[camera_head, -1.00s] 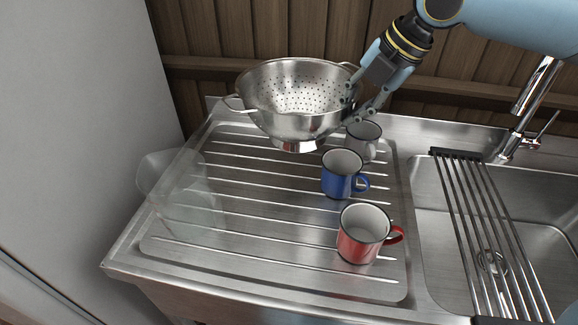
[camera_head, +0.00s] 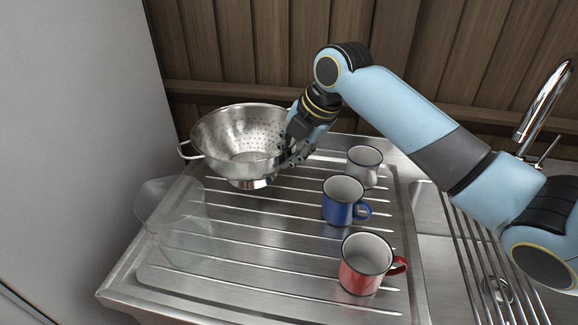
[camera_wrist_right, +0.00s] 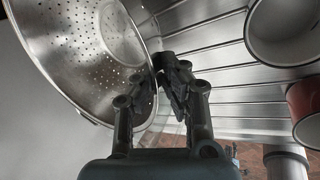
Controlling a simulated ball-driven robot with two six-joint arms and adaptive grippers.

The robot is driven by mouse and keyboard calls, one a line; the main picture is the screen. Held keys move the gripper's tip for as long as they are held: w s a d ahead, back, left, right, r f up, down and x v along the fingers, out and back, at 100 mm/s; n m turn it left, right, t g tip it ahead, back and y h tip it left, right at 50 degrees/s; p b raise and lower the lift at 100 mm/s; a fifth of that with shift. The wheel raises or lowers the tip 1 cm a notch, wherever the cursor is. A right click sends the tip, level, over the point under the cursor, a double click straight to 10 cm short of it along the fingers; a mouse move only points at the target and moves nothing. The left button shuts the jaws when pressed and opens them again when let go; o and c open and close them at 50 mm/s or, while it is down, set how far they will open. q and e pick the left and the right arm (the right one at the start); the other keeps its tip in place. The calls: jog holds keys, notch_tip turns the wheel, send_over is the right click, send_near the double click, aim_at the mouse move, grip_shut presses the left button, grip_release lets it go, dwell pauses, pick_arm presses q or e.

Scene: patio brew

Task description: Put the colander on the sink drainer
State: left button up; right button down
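The steel colander (camera_head: 240,140), a perforated bowl with loop handles and a foot ring, is upright over the back left of the ribbed sink drainer (camera_head: 235,270). I cannot tell whether its foot touches the drainer. My right gripper (camera_head: 295,158) is at the colander's right side, its fingers closed on the rim. In the right wrist view the colander (camera_wrist_right: 85,45) fills the upper left, and the fingers (camera_wrist_right: 163,72) pinch its edge. The right handle is hidden by the gripper. My left gripper is out of view.
A grey mug (camera_head: 362,163), a blue mug (camera_head: 342,203) and a red mug (camera_head: 362,268) stand in a line on the drainer's right side. A clear container (camera_head: 172,215) is at its left edge. A tap (camera_head: 545,100) and rack (camera_head: 480,250) are at the sink.

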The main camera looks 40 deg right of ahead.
jog(key=shift+w+f+p, duration=0.1)
jog(key=shift+f+p, duration=0.25)
jog(key=shift+f, duration=1.75)
jog(key=c, duration=1.5)
grip_release()
jog(key=shift+f, duration=0.1)
jog(key=shift+v, duration=6.2)
jog(key=shift+a, duration=0.1)
